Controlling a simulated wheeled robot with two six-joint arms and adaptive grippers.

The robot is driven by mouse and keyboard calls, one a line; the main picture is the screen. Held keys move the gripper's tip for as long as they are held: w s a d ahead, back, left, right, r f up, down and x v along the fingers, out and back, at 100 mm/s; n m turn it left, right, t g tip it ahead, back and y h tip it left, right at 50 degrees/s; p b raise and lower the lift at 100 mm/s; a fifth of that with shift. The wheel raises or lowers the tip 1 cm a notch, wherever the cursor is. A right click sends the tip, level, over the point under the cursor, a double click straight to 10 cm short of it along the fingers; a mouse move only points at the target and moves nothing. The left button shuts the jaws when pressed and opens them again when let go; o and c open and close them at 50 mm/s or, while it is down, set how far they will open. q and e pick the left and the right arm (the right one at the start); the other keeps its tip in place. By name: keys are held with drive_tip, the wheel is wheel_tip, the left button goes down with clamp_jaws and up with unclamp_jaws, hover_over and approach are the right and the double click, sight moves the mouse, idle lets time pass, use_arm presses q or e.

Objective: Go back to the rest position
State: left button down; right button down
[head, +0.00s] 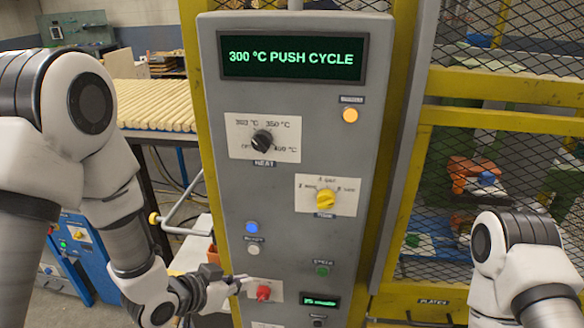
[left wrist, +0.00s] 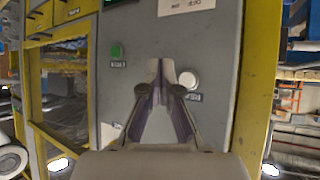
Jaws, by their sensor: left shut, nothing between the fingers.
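My left gripper (head: 244,281) is shut and empty, its fingertips in front of the lower left of the grey control panel (head: 297,235). In the head view the tips show just left of a red knob (head: 263,293) and below a white button (head: 253,250). I cannot tell whether they touch the panel. In the left wrist view the closed fingers (left wrist: 160,72) point up the panel, between a green button (left wrist: 117,51) and the white button (left wrist: 188,80). My right arm shows at the lower right of the head view; its gripper is out of view.
The panel carries a display (head: 292,57) reading "300 °C PUSH CYCLE", a black knob (head: 262,140), a yellow knob (head: 326,198) and a lit blue lamp (head: 252,228). Yellow-framed mesh fencing (head: 500,85) stands at right. A rack of turned wood (head: 155,104) is behind at left.

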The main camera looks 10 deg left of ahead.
use_arm(q)
drive_tip(key=s+a+f+n+g+y+b, duration=0.1)
drive_tip(key=s+f+g+b, duration=0.1)
drive_tip(key=s+f, duration=0.65)
drive_tip(key=s+a+f+n+g+y+b, duration=0.1)
drive_tip(key=s+a+f+n+g+b, duration=0.15)
drive_tip(key=f, duration=1.05)
drive_tip(key=s+a+f+n+g+y, duration=0.1)
drive_tip(key=s+a+f+g+y, duration=0.1)
drive_tip(key=s, duration=0.5)
drive_tip(key=s+a+f+n+g+y, duration=0.1)
drive_tip(key=s+a+f+n+g, duration=0.1)
drive_tip(key=s+f, duration=0.4)
drive_tip(key=shift+s+a+f+y+b, duration=0.2)
drive_tip(key=shift+s+a+y+b, duration=0.25)
drive_tip(key=shift+a, duration=0.45)
drive_tip(key=shift+g, duration=0.25)
